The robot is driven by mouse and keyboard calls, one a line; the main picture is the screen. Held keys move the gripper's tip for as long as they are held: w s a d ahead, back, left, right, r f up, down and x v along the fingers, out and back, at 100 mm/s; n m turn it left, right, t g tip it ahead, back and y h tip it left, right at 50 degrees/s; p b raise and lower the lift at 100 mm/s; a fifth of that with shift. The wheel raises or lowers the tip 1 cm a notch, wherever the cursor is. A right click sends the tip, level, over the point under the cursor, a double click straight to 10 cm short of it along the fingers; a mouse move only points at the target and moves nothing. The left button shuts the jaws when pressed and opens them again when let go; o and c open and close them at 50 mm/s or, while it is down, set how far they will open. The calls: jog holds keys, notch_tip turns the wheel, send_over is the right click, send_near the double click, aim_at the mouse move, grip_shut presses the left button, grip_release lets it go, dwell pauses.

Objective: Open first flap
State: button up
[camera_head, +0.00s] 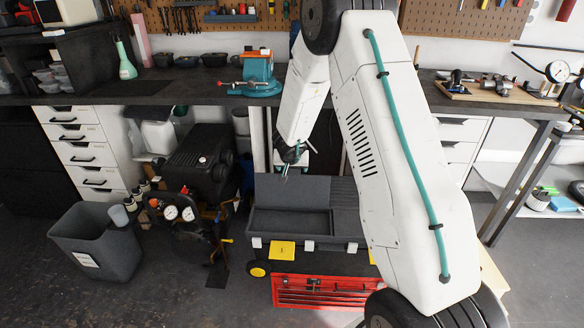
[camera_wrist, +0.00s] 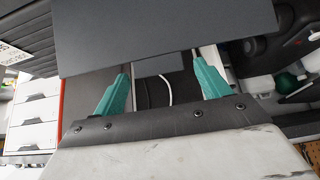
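A dark grey storage box (camera_head: 300,228) with yellow latches stands on the floor under the bench in the head view. A flat grey flap (camera_head: 291,188) stands up behind an open recess at the box's left part. A large dark grey panel (camera_wrist: 165,35), apparently this flap, fills the upper middle of the wrist view, with a small tab at its lower edge. My gripper (camera_head: 290,165) is just above the flap in the head view. In the wrist view its green fingers (camera_wrist: 160,78) are spread apart, with the tab between their tips. I cannot tell whether they touch the panel.
A red toolbox (camera_head: 318,290) sits low in front of the grey box. A compressor (camera_head: 190,222) and a grey bin (camera_head: 98,243) stand to the left. The bench top (camera_head: 140,88) is above and behind. My arm hides the box's right side.

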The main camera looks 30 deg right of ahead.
jog(key=v, duration=0.7)
jog(key=shift+s+a+r, duration=0.15)
jog(key=shift+s+r, duration=0.1)
jog(key=shift+r, duration=0.05)
dwell(0.4)
